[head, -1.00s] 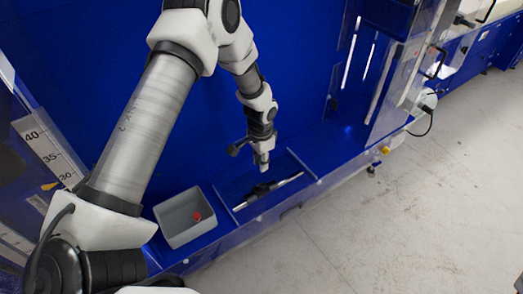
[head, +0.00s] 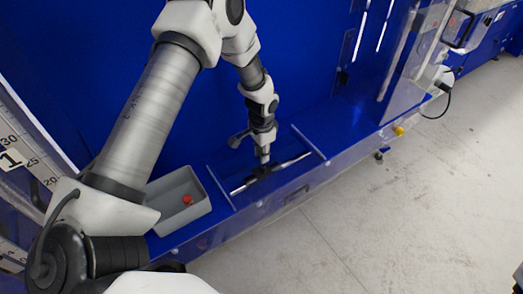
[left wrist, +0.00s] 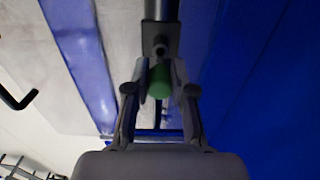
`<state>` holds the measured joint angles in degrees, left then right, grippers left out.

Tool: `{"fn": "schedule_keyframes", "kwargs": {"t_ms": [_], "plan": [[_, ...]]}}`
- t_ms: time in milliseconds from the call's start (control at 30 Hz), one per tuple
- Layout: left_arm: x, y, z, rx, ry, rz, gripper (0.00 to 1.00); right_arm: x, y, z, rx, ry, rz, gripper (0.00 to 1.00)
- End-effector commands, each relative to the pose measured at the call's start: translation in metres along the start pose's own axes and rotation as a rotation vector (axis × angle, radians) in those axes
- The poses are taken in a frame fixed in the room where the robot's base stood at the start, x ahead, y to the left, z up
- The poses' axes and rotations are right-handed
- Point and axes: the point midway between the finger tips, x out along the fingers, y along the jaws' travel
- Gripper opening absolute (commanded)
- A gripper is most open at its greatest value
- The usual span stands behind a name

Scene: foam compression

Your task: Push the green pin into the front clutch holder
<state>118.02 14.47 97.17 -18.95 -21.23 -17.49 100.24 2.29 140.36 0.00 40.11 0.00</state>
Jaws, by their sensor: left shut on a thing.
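The green pin (left wrist: 160,82) shows in the left wrist view between the two fingers of my left gripper (left wrist: 160,76), which is shut on it. A grey block on a metal rod (left wrist: 160,40), apparently the clutch holder, lies just beyond the pin. Whether the pin touches or enters it I cannot tell. In the head view my left gripper (head: 264,157) points down just above the dark holder (head: 262,173) on the rod. The pin cannot be made out there. My right gripper is out of view.
The rod (head: 290,162) lies in a blue tray section with raised dividers. A grey bin (head: 160,193) with a small red piece (head: 187,200) stands to its left. A blue wall rises behind. Clear panels (head: 400,65) stand at the right, and the floor in front is bare.

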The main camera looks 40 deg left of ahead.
Motion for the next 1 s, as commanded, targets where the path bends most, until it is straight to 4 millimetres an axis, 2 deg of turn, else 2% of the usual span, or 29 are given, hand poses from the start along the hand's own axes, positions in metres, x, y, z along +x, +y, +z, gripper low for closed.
{"fn": "schedule_keyframes", "kwargs": {"t_ms": [100, 1000], "plan": [[0.0054, -0.0001, -0.0003, 0.0, 0.001, 0.0, 0.0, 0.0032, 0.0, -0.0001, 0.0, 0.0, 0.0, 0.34], [0.01, -0.0003, 0.0007, 0.0, 0.001, 0.0, 0.0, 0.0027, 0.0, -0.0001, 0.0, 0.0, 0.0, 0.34]]}}
